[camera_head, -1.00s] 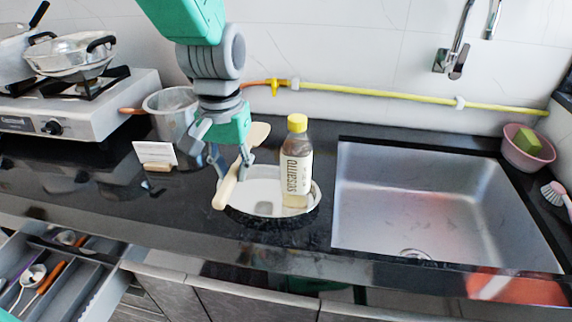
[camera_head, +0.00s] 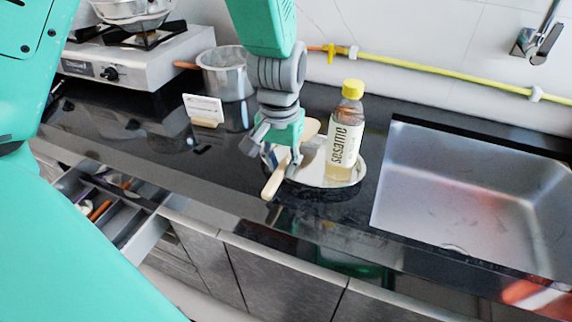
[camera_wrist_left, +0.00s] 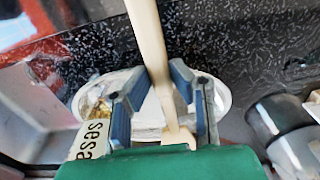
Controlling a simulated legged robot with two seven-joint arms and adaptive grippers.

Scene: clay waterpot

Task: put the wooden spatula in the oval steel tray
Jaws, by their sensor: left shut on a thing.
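The wooden spatula (camera_head: 275,183) is held by my left gripper (camera_head: 279,162), which is shut on it. Its pale handle points down toward the counter's front, and its wider head (camera_head: 311,128) shows behind the gripper. The oval steel tray (camera_head: 352,177) lies on the black counter, partly hidden by the gripper and a bottle. The spatula shows over the tray's left part, with the handle end past the rim; I cannot tell whether it touches. In the left wrist view, the spatula (camera_wrist_left: 147,40) passes between both fingers (camera_wrist_left: 160,85) above the tray (camera_wrist_left: 223,97). My right gripper is not in view.
A sesame bottle (camera_head: 346,135) with a yellow cap stands in the tray, close right of the gripper. The sink (camera_head: 460,200) is further right. A steel pot (camera_head: 228,75) and a small white card (camera_head: 203,109) stand behind left. An open drawer (camera_head: 110,205) is front left.

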